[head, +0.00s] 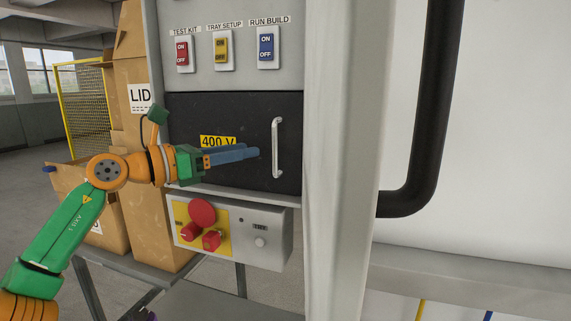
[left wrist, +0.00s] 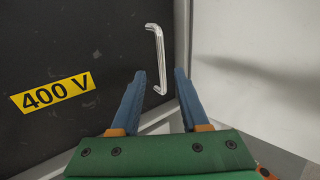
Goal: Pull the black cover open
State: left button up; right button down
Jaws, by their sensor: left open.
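The black cover (head: 255,120) is a flat panel set in the grey cabinet, with a yellow "400 V" label (head: 217,141). It looks closed. A silver upright bar handle (head: 278,148) is on its right side. The cover (left wrist: 100,50) and the handle (left wrist: 157,58) also show in the left wrist view. My left gripper (head: 256,152) has blue fingers and points at the handle from the left. In the left wrist view the open fingers (left wrist: 160,80) stand apart, with the handle in the gap between and beyond them. I see no contact. My right gripper is not in view.
Three switches (head: 221,50) sit above the cover. A control box with red knobs (head: 202,213) juts out below it. A pale post (head: 345,130) stands close to the right of the handle. Cardboard boxes (head: 150,180) stand behind my left arm.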

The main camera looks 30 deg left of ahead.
aim_at(268, 146)
pick_arm(q)
jog(key=p+x, duration=0.3)
jog(key=x, duration=0.3)
jog(key=shift+w+d+r, duration=0.1)
jog(key=shift+w+d, duration=0.05)
jog(key=shift+w, duration=0.05)
jog(key=shift+w+d, duration=0.1)
jog(key=shift+w, duration=0.15)
jog(key=shift+s, duration=0.15)
grip_shut()
jog(key=shift+s, duration=0.1)
dwell(0.6)
